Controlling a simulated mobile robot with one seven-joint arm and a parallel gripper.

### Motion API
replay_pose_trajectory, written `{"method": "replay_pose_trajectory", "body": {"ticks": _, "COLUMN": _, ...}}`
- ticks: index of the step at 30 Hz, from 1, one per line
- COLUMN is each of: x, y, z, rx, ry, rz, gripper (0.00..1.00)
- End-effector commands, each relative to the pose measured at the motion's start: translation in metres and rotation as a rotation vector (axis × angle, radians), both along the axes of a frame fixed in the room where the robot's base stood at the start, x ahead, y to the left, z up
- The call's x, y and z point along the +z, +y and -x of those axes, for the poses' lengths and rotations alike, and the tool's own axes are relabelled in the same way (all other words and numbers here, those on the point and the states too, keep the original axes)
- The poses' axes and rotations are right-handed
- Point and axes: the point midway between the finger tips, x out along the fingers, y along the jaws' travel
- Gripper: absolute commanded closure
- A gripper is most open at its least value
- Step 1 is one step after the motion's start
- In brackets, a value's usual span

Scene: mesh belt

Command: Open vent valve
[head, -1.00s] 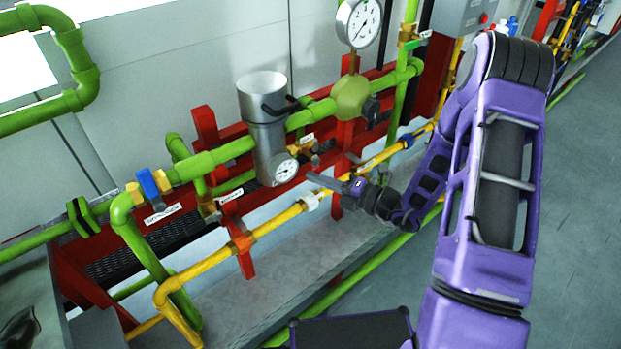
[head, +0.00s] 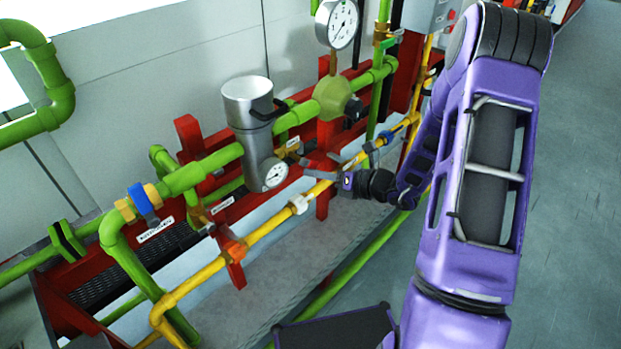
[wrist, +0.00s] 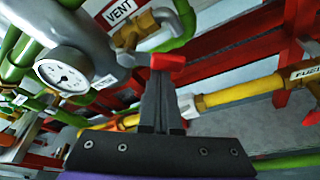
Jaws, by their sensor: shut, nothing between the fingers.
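The vent valve is a brass body (wrist: 135,30) beside the VENT label (wrist: 118,12) in the wrist view. A short grey lever with a red end (wrist: 168,61) extends from it to the right. In the head view the valve (head: 291,149) is small, just right of the steel cylinder. My gripper (wrist: 160,78) is shut and empty. Its fingertips are at the lever's red end and overlap it in the picture; I cannot tell whether they touch. In the head view my gripper (head: 308,174) reaches in from the right, just below the valve.
A steel cylinder (head: 247,103) with a small dial (head: 274,174) stands left of the valve. A yellow pipe (head: 262,230) runs below my gripper, and green pipes (head: 213,160) run behind. A red frame (head: 190,135) supports them. Open floor (head: 560,220) lies at the right.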

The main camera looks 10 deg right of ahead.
Motion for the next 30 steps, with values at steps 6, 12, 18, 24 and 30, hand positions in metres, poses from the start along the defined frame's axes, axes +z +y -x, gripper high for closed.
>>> {"method": "replay_pose_trajectory", "body": {"ticks": 6, "x": 0.002, "y": -0.006, "z": -0.005, "rx": -0.001, "ry": -0.118, "rz": 0.17, "gripper": 1.0}}
{"method": "replay_pose_trajectory", "body": {"ticks": 12, "x": 0.008, "y": -0.01, "z": -0.007, "rx": -0.001, "ry": -0.218, "rz": 0.318, "gripper": 1.0}}
{"method": "replay_pose_trajectory", "body": {"ticks": 18, "x": 0.014, "y": -0.012, "z": -0.009, "rx": -0.001, "ry": -0.264, "rz": 0.386, "gripper": 1.0}}
{"method": "replay_pose_trajectory", "body": {"ticks": 24, "x": 0.014, "y": -0.011, "z": -0.008, "rx": 0.0, "ry": -0.261, "rz": 0.383, "gripper": 1.0}}
{"method": "replay_pose_trajectory", "body": {"ticks": 30, "x": 0.017, "y": -0.005, "z": -0.004, "rx": 0.001, "ry": -0.261, "rz": 0.382, "gripper": 1.0}}
